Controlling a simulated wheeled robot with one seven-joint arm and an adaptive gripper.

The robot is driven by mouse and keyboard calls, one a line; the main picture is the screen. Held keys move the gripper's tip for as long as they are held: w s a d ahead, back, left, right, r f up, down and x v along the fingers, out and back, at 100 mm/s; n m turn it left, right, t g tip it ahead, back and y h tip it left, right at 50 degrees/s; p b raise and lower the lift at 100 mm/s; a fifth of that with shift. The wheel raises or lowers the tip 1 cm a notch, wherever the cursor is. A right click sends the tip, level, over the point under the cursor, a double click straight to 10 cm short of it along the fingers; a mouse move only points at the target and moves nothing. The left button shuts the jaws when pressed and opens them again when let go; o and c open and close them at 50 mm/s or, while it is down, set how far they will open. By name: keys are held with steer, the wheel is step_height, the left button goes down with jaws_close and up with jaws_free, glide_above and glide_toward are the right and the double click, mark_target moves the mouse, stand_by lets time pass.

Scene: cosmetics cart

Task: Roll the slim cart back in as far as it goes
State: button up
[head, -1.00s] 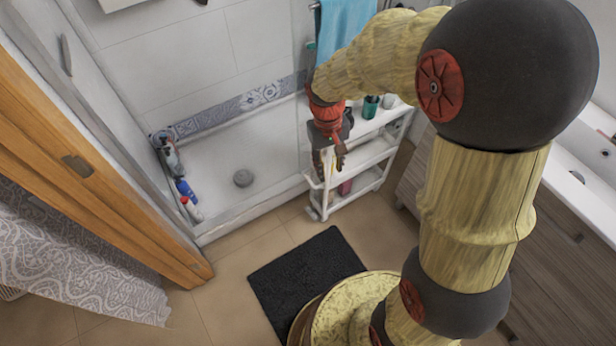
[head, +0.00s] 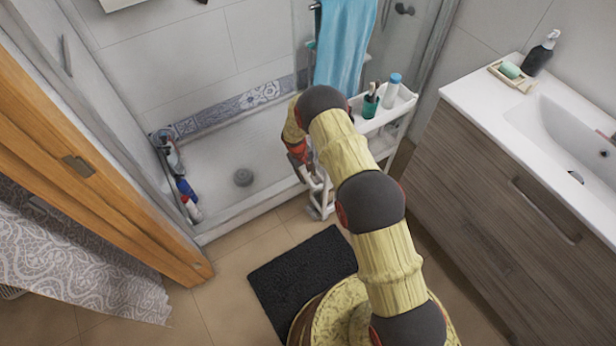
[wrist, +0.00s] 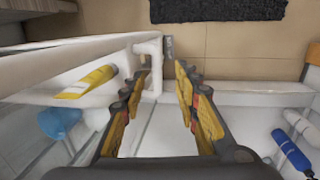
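The slim white cart (head: 398,108) stands between the shower and the vanity, its near end out on the tiled floor. A green cup (head: 370,105) and a white bottle with a blue cap (head: 393,84) stand on its top shelf. My arm hides part of its near end. My gripper (head: 308,172) is at that near end, on the shower side. In the wrist view the cart's white rail (wrist: 75,62) runs along the left. My gripper (wrist: 162,78) is open there, with a white end post of the cart (wrist: 152,62) near the left fingertip; contact cannot be told.
The shower tray (head: 235,150) lies left of the cart, with bottles (head: 187,190) along its left edge. The wooden vanity (head: 470,190) stands to the right. A blue towel (head: 343,45) hangs behind the cart. A dark mat (head: 300,275) lies on the floor in front.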

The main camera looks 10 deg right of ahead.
mark_target(309, 178)
steer(key=shift+t, duration=0.4)
steer(key=w+f+b, duration=0.1)
steer(key=f, duration=0.1)
steer(key=w+f, duration=0.1)
steer(key=f, duration=0.1)
steer(key=w+d+f+b, duration=0.1)
steer(key=f, duration=0.2)
steer(key=shift+w+b, duration=0.1)
steer(key=shift+b, duration=0.2)
steer(key=shift+c, duration=1)
jaws_close()
